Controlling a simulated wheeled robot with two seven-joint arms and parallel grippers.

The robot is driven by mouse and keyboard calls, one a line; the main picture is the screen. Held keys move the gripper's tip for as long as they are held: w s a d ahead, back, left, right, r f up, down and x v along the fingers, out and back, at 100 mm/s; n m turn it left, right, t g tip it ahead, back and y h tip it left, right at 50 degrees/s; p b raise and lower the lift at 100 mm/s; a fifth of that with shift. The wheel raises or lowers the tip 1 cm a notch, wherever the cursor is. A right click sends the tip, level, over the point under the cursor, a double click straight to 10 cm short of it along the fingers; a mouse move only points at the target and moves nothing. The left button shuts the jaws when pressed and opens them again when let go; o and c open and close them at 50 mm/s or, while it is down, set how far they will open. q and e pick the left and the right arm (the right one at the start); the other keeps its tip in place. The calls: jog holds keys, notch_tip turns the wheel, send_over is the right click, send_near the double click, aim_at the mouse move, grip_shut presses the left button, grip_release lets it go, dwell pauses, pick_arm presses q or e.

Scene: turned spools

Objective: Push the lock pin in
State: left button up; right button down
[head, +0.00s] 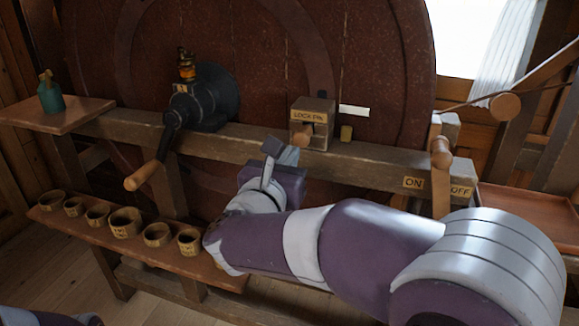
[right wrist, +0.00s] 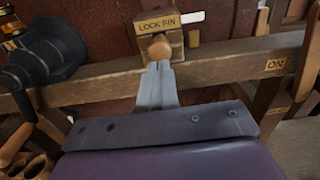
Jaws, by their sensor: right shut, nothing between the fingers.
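The lock pin (head: 302,133) is a round wooden knob sticking out of the front of a wooden block (head: 318,113) labelled LOCK PIN. The block sits on the long grey beam. In the right wrist view the knob (right wrist: 159,47) shows just beyond my fingertips. My right gripper (head: 281,151) is shut and empty, its tips pointing at the knob from the front and slightly below. In the head view a small gap seems to lie between tips and knob; in the right wrist view they overlap, so contact is unclear. My left gripper is out of view.
A black crank (head: 200,100) with a wooden handle (head: 143,176) stands left of the block. A wooden lever (head: 441,160) stands right, by ON and OFF labels. Several wooden cups (head: 125,222) line a low shelf. A green bottle (head: 50,95) stands on the left shelf.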

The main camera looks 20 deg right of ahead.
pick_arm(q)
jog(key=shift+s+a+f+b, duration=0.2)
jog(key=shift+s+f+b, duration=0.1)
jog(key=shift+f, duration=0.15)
pick_arm(e)
jog(key=v, duration=1)
jog(key=shift+s+a, duration=0.2)
jog(key=shift+f, duration=0.1)
